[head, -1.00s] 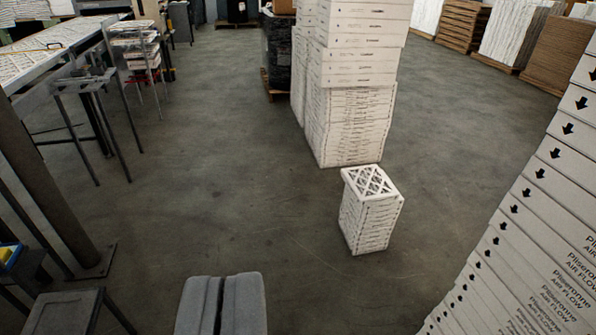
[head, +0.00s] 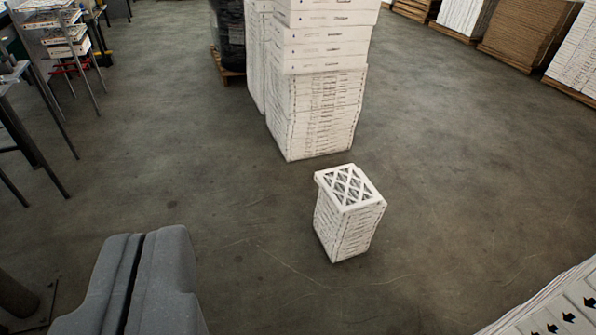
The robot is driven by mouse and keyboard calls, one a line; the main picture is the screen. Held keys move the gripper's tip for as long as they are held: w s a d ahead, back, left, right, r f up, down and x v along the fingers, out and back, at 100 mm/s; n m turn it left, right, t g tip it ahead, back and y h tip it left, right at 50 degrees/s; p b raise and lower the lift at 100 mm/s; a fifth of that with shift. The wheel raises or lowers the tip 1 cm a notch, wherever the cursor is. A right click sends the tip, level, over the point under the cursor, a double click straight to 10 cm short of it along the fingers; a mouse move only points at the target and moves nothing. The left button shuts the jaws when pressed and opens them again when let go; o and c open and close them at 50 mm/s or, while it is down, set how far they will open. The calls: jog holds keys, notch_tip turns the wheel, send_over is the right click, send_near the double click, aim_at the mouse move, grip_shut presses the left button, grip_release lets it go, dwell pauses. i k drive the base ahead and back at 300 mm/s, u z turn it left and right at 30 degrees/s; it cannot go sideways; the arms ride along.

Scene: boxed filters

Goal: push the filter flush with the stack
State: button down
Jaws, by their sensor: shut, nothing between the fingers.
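The filter (head: 350,188) is white-framed with a diamond lattice face. It lies flat on top of a small stack of white filters (head: 348,229) on the floor, right of centre. Its left edge juts a little past the stack's left side. My gripper (head: 143,238) shows as two grey fingers pressed together at the lower left, shut and empty. It is left of the stack in the picture, nearer to me, and apart from it. The stack's far sides are hidden.
A tall stack of white boxes (head: 318,110) stands just behind the small stack. More boxes with black arrows (head: 560,312) fill the lower right corner. A metal-legged rack (head: 62,42) is at upper left. The concrete floor between my gripper and the small stack is clear.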

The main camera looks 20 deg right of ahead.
aim_at(348, 191)
jog(key=i, duration=3.15)
jog(key=z, duration=2.15)
